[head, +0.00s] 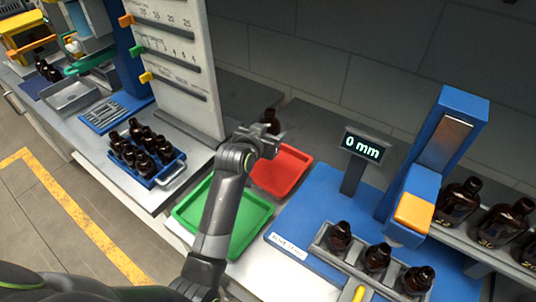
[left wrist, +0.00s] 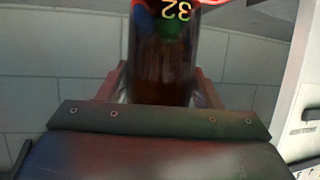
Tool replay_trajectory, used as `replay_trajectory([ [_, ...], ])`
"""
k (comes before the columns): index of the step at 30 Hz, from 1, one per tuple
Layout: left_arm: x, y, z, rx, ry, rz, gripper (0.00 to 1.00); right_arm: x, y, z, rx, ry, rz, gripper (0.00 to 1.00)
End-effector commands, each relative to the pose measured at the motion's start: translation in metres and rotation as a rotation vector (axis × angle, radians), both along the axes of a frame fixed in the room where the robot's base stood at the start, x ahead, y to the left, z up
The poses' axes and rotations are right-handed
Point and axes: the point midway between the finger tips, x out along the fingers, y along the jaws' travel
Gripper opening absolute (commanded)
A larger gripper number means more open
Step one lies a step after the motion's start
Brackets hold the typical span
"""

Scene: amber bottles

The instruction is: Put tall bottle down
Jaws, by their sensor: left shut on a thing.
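My left gripper (head: 264,140) is shut on a tall amber bottle (head: 270,118) at the back of the red tray (head: 292,176). In the head view the arm and gripper hide the bottle's lower part, so I cannot tell whether it touches a surface. In the left wrist view the bottle (left wrist: 162,65) stands between the two fingers, with a yellow 32 showing upside down on it. The green tray (head: 258,213) lies in front of the red one and looks empty beside my arm. My right gripper is not in view.
A blue measuring stand (head: 320,205) with a 0 mm display (head: 362,146) and a rack of bottles (head: 340,236) is at right. More bottles line a shelf (head: 475,235) at far right. A blue crate of bottles (head: 174,166) stands left, by a white scale board (head: 185,50).

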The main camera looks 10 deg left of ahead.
Motion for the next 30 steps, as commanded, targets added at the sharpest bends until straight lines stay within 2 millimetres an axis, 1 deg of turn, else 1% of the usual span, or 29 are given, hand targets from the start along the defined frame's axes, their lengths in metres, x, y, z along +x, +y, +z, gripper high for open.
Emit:
replay_trajectory([
  [1,0.0,0.0,-0.008,0.001,0.003,0.0,0.31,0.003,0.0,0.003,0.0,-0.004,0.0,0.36],
  [3,-0.001,0.0,-0.018,-0.001,0.0,0.0,0.31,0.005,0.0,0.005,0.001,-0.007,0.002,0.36],
  [8,0.0,0.0,-0.033,-0.001,-0.001,-0.001,0.31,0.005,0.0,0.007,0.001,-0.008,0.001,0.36],
  [12,-0.001,0.0,-0.053,0.0,0.0,0.0,0.31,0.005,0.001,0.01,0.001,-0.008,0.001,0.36],
  [15,-0.001,0.001,-0.064,0.0,-0.001,0.0,0.31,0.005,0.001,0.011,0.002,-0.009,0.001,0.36],
  [27,-0.001,0.001,-0.069,-0.001,-0.004,0.0,0.31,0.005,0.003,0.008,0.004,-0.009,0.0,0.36],
  [28,-0.001,0.001,-0.069,0.0,-0.002,0.0,0.62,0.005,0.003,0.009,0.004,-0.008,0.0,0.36],
  [30,-0.001,0.001,-0.069,0.0,-0.002,0.0,0.72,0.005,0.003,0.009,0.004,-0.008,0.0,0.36],
])
